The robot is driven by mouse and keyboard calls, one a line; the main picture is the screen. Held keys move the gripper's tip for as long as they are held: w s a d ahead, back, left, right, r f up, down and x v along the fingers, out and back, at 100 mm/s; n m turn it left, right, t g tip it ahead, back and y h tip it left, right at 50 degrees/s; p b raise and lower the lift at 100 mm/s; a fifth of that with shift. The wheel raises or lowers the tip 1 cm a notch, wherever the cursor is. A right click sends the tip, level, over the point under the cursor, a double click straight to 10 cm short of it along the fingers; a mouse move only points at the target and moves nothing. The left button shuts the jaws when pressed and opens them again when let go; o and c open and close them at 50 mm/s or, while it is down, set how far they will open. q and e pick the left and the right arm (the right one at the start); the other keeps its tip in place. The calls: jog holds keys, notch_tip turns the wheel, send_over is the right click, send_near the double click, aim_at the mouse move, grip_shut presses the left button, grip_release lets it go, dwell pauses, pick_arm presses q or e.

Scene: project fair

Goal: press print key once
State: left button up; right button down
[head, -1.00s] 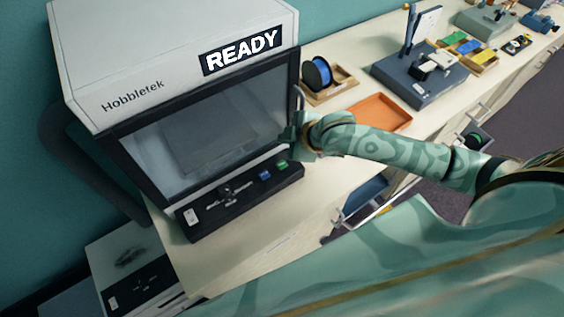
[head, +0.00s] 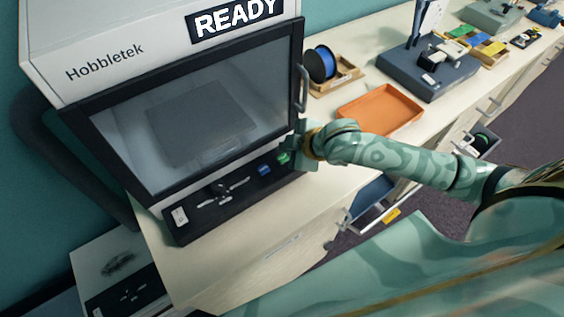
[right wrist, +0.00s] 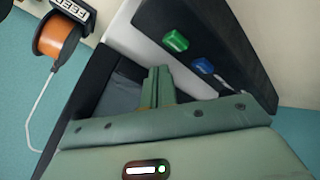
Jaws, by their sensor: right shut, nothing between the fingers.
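The Hobbletek printer (head: 80,95) stands at the left in the head view, and its display (head: 236,17) reads READY. Its dark front panel (head: 205,217) carries a green key (head: 283,158) and a blue key (head: 264,170); no lettering is readable on either. The keys also show in the right wrist view, green (right wrist: 175,41) and blue (right wrist: 203,66). My right gripper (head: 301,133) is shut and empty, close beside the green key at the panel's right end. Its closed fingers (right wrist: 157,88) appear apart from the green key. My left gripper is out of view.
The printer's windowed door (head: 200,120) is closed, with a handle (head: 303,88) just above my gripper. An orange tray (head: 381,108) and a blue spool (head: 320,64) lie to the right. The counter before the panel is clear.

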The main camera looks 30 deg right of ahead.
aim_at(286, 160)
jog(key=shift+f, duration=0.65)
jog(key=shift+f, duration=0.35)
dwell(1.4)
jog(key=shift+f, duration=0.5)
dwell(0.7)
dwell(0.3)
jog(key=shift+r+p, duration=0.9)
jog(key=shift+p, duration=0.4)
notch_tip(286, 160, up, 5)
jog(key=p, duration=0.6)
jog(key=shift+r, duration=0.1)
